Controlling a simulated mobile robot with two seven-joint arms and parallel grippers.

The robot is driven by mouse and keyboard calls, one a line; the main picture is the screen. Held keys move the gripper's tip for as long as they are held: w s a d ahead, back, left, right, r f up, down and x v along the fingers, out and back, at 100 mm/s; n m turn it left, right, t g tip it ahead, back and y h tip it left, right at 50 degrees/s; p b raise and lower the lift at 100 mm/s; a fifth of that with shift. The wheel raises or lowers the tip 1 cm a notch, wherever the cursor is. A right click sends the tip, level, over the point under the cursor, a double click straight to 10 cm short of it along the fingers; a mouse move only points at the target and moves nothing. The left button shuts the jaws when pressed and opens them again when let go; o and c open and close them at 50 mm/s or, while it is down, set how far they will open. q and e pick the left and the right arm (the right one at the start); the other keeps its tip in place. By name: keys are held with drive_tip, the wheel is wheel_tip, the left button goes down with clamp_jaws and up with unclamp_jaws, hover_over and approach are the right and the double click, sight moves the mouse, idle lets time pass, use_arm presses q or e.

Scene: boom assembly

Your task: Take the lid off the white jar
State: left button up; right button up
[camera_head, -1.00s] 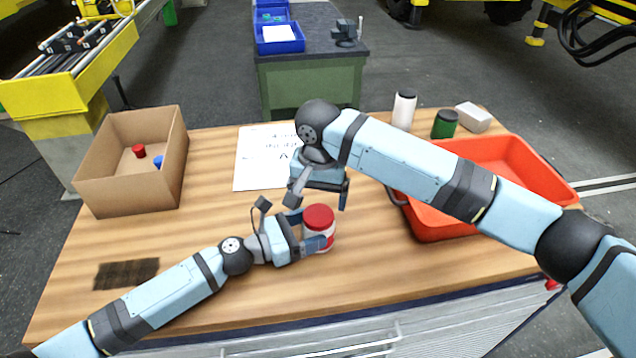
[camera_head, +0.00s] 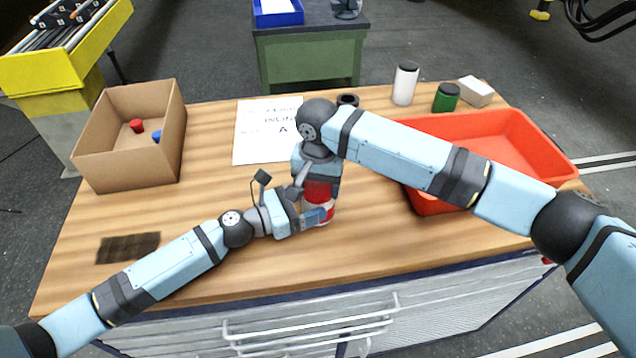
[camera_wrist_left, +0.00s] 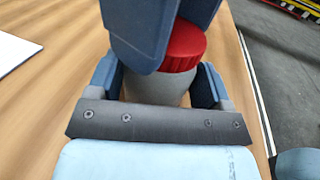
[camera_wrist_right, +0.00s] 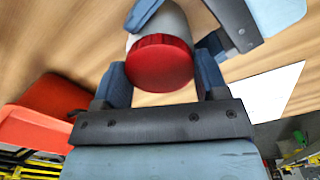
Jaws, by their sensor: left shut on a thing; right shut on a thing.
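The white jar (camera_wrist_left: 157,90) stands upright on the wooden table with its ribbed red lid (camera_wrist_right: 160,62) on it. In the head view the lid (camera_head: 320,189) is partly covered by my right gripper (camera_head: 319,184). My left gripper (camera_head: 316,214) comes in low from the left and is shut on the jar's body. My right gripper reaches down from above, shut on the lid between its two blue fingers. In the left wrist view a right finger hides part of the lid and jar.
A cardboard box (camera_head: 125,165) with red and blue pieces stands left. A paper sheet (camera_head: 262,140) lies behind the jar. An orange tray (camera_head: 425,200) is right. A white bottle (camera_head: 404,85), green jar (camera_head: 446,98), pale block (camera_head: 476,92) and dark ring (camera_head: 347,100) stand behind.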

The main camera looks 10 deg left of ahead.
drive_tip(key=n, duration=1.2)
drive_tip(key=shift+r, duration=0.1)
drive_tip(key=n, duration=0.4)
drive_tip(key=shift+n, duration=0.3)
drive_tip(key=shift+r, duration=0.1)
drive_tip(key=shift+r, duration=1)
